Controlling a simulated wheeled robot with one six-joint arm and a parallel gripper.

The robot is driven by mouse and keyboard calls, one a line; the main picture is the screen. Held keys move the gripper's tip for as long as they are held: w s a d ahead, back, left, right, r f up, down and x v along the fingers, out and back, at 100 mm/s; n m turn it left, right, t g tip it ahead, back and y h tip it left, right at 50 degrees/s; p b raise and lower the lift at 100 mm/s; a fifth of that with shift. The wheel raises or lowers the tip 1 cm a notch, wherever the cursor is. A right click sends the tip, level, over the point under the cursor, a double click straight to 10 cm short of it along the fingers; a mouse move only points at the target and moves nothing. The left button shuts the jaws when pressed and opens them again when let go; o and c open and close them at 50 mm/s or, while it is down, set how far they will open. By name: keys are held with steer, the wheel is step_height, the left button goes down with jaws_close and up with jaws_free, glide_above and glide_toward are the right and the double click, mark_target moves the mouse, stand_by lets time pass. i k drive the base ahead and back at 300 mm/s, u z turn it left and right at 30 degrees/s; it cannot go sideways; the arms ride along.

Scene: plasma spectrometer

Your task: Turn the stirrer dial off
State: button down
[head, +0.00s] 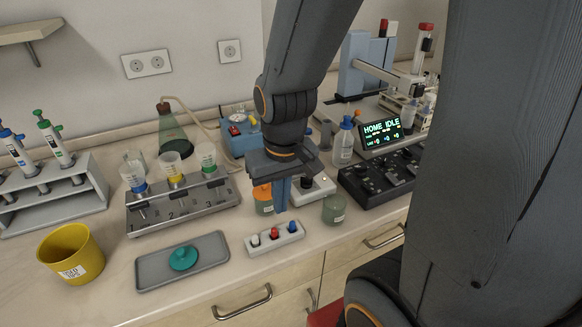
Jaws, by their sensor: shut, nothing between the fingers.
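My gripper (281,208) points down over the bench, its blue fingers shut together and empty. It hangs just behind the small rack of coloured caps and beside an orange-topped jar (263,200). A small white unit (325,188) with a dark part on top stands just right of and behind the gripper; it looks like the stirrer. My gripper and wrist hide part of it. I cannot make out its dial clearly or how it is set. I cannot tell whether the fingers touch anything.
A greenish jar (334,209) stands right of the gripper, and a white rack with coloured caps (275,237) in front. A grey tray (205,264) holds a teal lid. A black block (378,180) and a "HOME IDLE" display (381,129) stand at right. Bare bench lies around the tray.

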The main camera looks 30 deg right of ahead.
mark_target(306, 183)
steer(key=u, duration=0.1)
steer(key=k, duration=0.55)
steer(key=u, duration=0.75)
steer(key=k, duration=0.85)
steer(key=z, duration=0.85)
steer(key=i, duration=1)
